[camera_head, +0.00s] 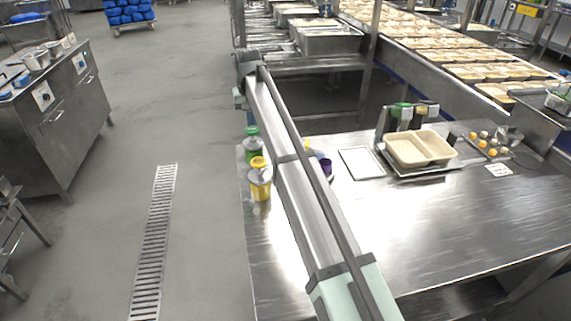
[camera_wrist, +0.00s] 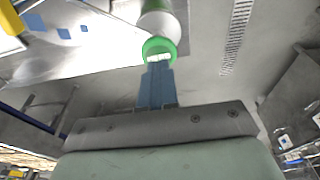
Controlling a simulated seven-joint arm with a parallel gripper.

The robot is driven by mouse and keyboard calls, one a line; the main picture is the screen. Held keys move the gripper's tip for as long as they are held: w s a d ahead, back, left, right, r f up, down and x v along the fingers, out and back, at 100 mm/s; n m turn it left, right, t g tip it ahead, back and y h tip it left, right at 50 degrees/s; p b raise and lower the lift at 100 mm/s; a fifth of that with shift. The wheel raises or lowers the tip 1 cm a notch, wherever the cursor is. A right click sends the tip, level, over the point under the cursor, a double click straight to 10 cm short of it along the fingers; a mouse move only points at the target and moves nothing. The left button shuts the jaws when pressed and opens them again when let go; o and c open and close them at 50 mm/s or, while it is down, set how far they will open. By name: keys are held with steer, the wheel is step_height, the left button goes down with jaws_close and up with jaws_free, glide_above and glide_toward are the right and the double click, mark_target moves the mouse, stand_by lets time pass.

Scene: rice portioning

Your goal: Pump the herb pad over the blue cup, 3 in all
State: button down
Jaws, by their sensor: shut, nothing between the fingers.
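A dispenser with a green top (camera_head: 251,140) stands at the table's left edge in the head view. In the wrist view its green pad (camera_wrist: 158,45) is at the tips of my gripper (camera_wrist: 158,66). The fingers are shut together with nothing between them; whether they touch the pad or hover just over it, I cannot tell. A dark blue-purple cup (camera_head: 327,168) shows just right of my arm in the head view, partly hidden by it. No cup is clear in the wrist view. My gripper is not distinguishable in the head view.
A yellow-topped dispenser (camera_head: 260,178) stands in front of the green one. A pale divided tray (camera_head: 431,150) sits on the right, with a flat white panel (camera_head: 361,163) to its left. The front of the steel table (camera_head: 450,225) is clear.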

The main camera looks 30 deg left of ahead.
steer(key=shift+f, duration=0.3)
steer(key=shift+f, duration=1.05)
steer(key=shift+r, duration=1.35)
steer(key=shift+f, duration=0.4)
steer(key=shift+f, duration=1)
steer(key=shift+r, duration=1.4)
